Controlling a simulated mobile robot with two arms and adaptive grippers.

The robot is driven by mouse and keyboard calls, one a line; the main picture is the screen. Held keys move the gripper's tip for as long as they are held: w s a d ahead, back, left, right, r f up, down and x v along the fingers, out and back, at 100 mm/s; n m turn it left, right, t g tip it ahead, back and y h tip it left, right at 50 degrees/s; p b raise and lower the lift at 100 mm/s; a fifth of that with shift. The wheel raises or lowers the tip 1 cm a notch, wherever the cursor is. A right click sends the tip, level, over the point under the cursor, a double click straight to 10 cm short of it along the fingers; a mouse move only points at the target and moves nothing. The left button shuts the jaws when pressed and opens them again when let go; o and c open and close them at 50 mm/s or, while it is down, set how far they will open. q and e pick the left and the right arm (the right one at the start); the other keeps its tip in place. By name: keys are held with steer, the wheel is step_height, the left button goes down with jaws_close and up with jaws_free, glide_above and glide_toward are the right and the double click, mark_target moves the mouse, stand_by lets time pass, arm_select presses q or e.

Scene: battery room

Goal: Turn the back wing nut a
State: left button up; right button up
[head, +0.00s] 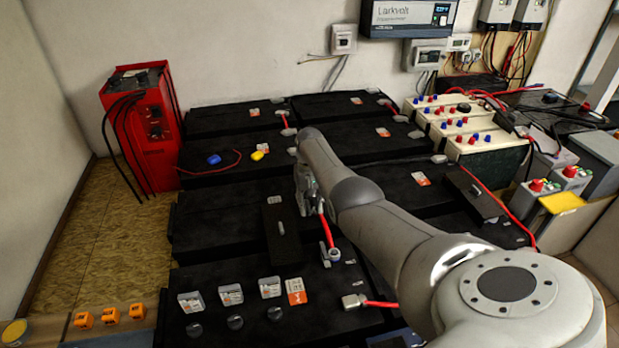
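My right gripper (307,200) points down over the black batteries near the middle of the head view, at the upper end of a short red cable (326,229). My own arm and the gripper cover that end of the cable, so I cannot make out a back wing nut there. I cannot tell whether the fingers are open, shut or touching anything. The lower end of the cable meets a metal terminal fitting (335,254) on the nearer battery. My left gripper is not in view.
Clear boxes (231,294) and dark round caps (235,323) sit on the front battery. A black bar-shaped cover (281,232) lies left of my gripper. A red charger unit (142,128) stands at the left. White batteries (477,145) stand at the back right.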

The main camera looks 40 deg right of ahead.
mark_target(310, 208)
step_height(310, 208, up, 11)
steer(key=shift+r, duration=0.2)
steer(key=shift+r, duration=0.1)
stand_by(0.6)
